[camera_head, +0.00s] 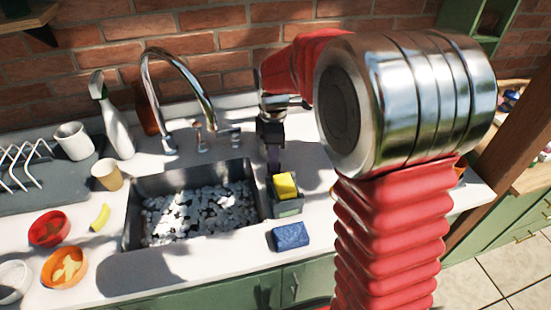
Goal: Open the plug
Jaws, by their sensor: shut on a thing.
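The steel sink (131,222) sits in the white counter and is filled with grey-white, glinting contents that hide its bottom, so I see no plug there. My gripper (273,160) points down at the counter beside the sink's back right corner. It is shut on a small dark thing there, mostly hidden by the jaws; I cannot tell whether this is the plug's control. The curved steel tap (178,55) rises behind the sink.
Right of the sink stand a dark holder (288,208) with a yellow sponge (286,185) and a blue sponge (290,236). At left are a spray bottle (116,130), white mug (73,141), tan cup (107,176), bowls and a dish rack. My arm hides the right counter.

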